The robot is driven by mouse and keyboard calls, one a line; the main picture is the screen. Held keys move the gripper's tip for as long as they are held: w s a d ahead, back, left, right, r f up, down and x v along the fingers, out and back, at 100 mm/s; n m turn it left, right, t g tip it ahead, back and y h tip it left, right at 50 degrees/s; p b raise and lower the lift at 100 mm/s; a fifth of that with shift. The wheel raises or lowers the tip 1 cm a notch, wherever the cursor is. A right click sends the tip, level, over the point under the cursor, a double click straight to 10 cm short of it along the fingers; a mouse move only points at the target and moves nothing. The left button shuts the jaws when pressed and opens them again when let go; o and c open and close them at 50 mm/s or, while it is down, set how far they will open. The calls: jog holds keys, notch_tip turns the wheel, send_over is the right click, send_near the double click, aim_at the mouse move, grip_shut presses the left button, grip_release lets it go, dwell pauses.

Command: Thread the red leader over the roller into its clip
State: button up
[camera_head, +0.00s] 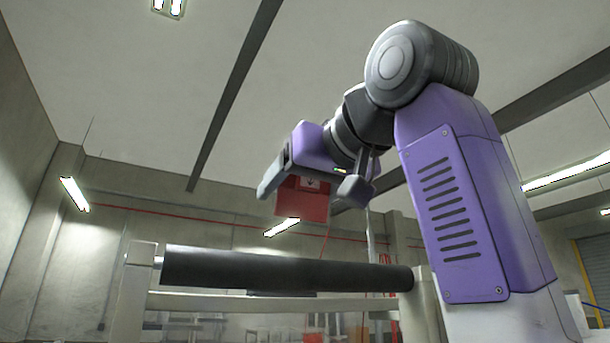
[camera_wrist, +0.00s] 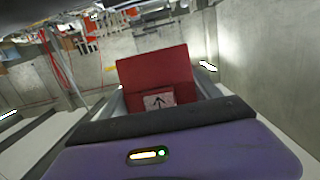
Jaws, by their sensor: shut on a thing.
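My gripper (camera_head: 311,187) is high in the middle of the head view, above the roller, with its grey fingers on either side of the red leader. It is shut on the red leader (camera_head: 302,205), a flat red piece with a pale label that hangs below the hand. The wrist view shows the red leader (camera_wrist: 155,68) beyond my purple hand, with a black arrow on its label. The dark roller (camera_head: 285,271) lies level below, apart from the leader. I cannot pick out the clip in either view.
Pale posts carry the roller at the left (camera_head: 136,290) and right (camera_head: 420,300). A pale crossbar (camera_head: 230,303) runs below it. The space between leader and roller looks clear. A thin red line (camera_head: 240,220) runs along the back wall.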

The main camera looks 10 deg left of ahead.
jog(key=shift+g+h, duration=0.5)
jog(key=shift+g, duration=0.3)
jog(key=p+x, duration=0.2)
jog(key=f+p+x, duration=0.1)
jog(key=p+x, duration=0.1)
jog(key=x, duration=0.1)
jog(key=shift+w+a+f+g+h, duration=0.3)
jog(key=shift+w+a+f+g, duration=0.15)
jog(key=shift+w+f, duration=0.35)
jog(key=shift+f, duration=0.1)
jog(key=shift+f+b, duration=0.7)
jog(key=shift+f, duration=0.1)
jog(key=shift+f+b, duration=1)
jog(key=shift+f, duration=1.15)
dwell(1.0)
jog(key=o, duration=1.5)
